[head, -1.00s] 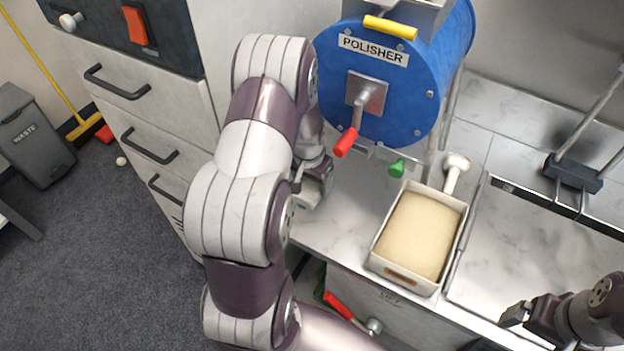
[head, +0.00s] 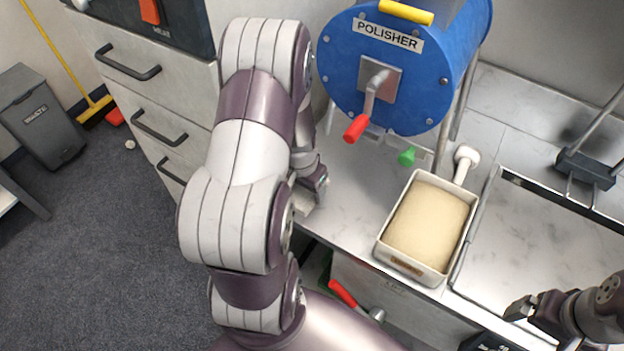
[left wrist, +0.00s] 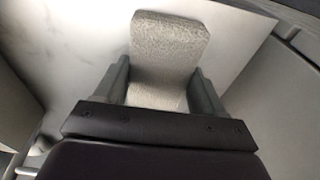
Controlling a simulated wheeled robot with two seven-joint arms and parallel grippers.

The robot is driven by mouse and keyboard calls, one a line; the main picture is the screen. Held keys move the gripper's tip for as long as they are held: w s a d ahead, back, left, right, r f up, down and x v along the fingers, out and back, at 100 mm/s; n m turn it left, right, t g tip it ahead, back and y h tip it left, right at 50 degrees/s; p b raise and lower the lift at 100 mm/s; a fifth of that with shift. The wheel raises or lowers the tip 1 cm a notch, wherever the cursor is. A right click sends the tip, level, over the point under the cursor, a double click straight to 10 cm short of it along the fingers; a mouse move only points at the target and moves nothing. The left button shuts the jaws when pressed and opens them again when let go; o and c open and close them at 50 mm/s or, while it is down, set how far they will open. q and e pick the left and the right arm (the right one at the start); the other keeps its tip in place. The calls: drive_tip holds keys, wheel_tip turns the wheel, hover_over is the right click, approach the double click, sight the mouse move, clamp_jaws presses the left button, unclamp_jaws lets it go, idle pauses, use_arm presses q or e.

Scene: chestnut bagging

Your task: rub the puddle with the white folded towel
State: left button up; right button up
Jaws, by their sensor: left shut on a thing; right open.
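My left gripper (left wrist: 162,85) is shut on the white folded towel (left wrist: 168,48), a textured pale pad that sticks out past the fingers in the left wrist view. In the head view the left gripper (head: 312,190) is over the left end of the white marbled counter, mostly behind my own arm, and only a sliver of the towel (head: 303,204) shows there. Whether the towel touches the counter is hard to tell. I cannot make out a puddle in either view. My right gripper (head: 527,308) is open and empty at the lower right, above the counter's front.
A blue polisher (head: 385,75) with a red-handled crank stands at the back. A tray of pale grainy stuff (head: 382,249) sits at mid-counter, with a white-knobbed tool (head: 465,163) and a green item (head: 407,156) behind it.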

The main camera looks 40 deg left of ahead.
use_arm(q)
drive_tip(key=shift+s+f, duration=0.1)
drive_tip(key=shift+s, duration=0.2)
drive_tip(key=shift+d, duration=0.1)
drive_tip(key=shift+w+a+p, duration=0.2)
drive_tip(key=shift+w+p, duration=0.35)
drive_tip(key=shift+w, duration=1.45)
drive_tip(key=shift+w+a, duration=0.15)
drive_tip(key=shift+w, duration=0.65)
drive_tip(key=shift+w+a, duration=0.1)
drive_tip(key=shift+w, duration=0.7)
wheel_tip(320, 180, up, 6)
drive_tip(key=p, duration=0.5)
drive_tip(key=shift+p, duration=0.3)
